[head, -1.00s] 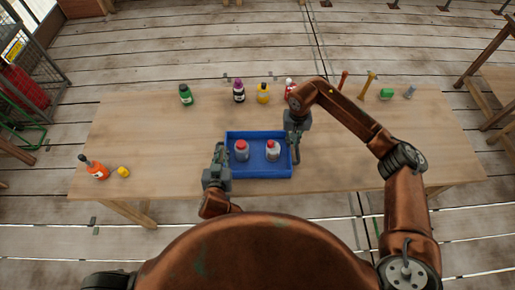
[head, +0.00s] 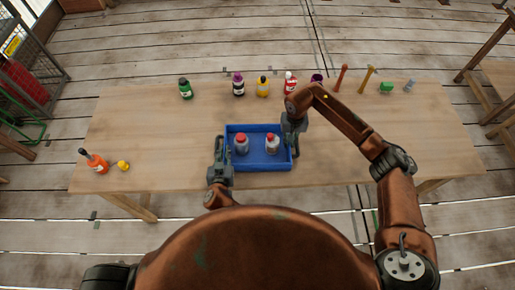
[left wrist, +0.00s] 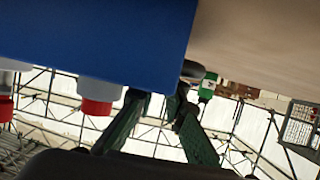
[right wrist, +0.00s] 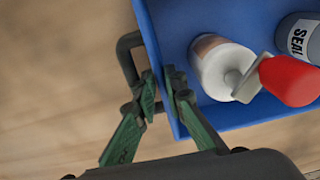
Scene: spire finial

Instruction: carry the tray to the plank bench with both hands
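The blue tray (head: 257,168) sits near the table's front edge in the head view. Two bottles stand in it: a grey one with a red cap (head: 241,145) and a white one with a red cap (head: 272,145). My left gripper (head: 221,150) is at the tray's left side. In the left wrist view its fingers (left wrist: 165,98) close at the tray's end, where a dark handle partly shows. My right gripper (head: 292,132) is at the right side.
Along the wooden table (head: 180,135) stand a green bottle (head: 185,89), purple-capped bottle (head: 238,86), yellow bottle (head: 262,88) and red bottle (head: 290,84). Another wooden bench (head: 495,85) is at the right edge.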

